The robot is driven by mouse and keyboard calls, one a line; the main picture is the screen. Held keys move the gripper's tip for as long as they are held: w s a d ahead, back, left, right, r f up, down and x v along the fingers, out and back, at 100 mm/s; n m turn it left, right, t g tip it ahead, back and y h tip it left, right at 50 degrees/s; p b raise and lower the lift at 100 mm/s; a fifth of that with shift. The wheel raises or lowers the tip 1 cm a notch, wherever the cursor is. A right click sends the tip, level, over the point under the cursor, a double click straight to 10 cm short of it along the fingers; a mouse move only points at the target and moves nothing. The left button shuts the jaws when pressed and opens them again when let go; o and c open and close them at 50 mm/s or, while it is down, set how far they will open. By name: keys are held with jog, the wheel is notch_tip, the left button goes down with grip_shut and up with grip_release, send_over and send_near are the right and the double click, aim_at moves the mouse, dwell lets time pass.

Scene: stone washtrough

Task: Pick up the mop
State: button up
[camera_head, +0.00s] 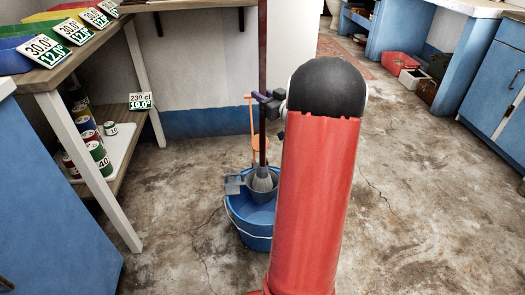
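The mop stands upright, with a long dark brown handle (262,45) and a grey head (262,181). Its head is in or just over the blue bucket (250,236), which has a wringer (235,184) at its rim. My gripper (264,98), dark with purple parts, is at the handle, at about mid-height in the picture. It overlaps the handle there, but the fingers are too small and partly hidden to tell whether they are closed on it. My red arm with its black joint hides what lies to the right of the bucket.
At left stands a wooden table (84,50) with coloured bins, price signs and cans on its lower shelf (125,160). An orange object (261,145) stands behind the bucket. Blue cabinets (497,85) and a red crate (401,65) are at right. The concrete floor (430,200) at right is clear.

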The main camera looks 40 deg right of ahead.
grip_shut()
jog(key=shift+r, duration=0.1)
dwell(1.0)
